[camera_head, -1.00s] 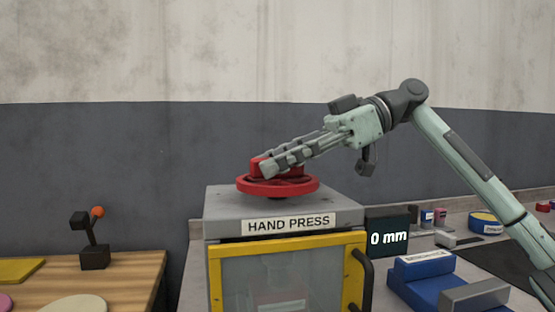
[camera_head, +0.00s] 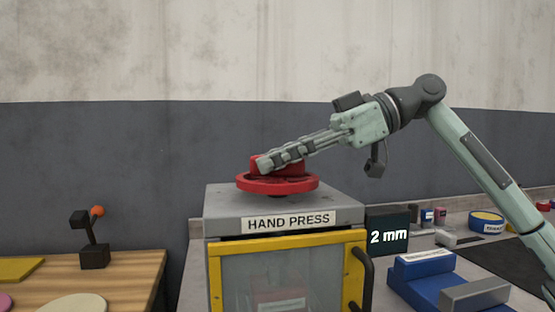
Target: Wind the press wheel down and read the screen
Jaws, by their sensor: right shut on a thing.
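The red press wheel (camera_head: 300,185) lies flat on top of the grey hand press (camera_head: 225,222), which carries a HAND PRESS label. My right gripper (camera_head: 266,163) reaches in from the right and is shut on the red knob on top of the wheel. The small dark screen (camera_head: 387,236) at the right of the press reads 2 mm. The press has a yellow-framed clear door (camera_head: 357,275), which looks shut, with a blurred block inside. My left gripper is not in view.
A blue fixture with a grey block (camera_head: 420,268) stands right of the press. Several small items and a blue-and-yellow roll (camera_head: 487,221) lie behind it. A wooden table (camera_head: 130,268) at the left holds a small black device with an orange ball (camera_head: 95,255).

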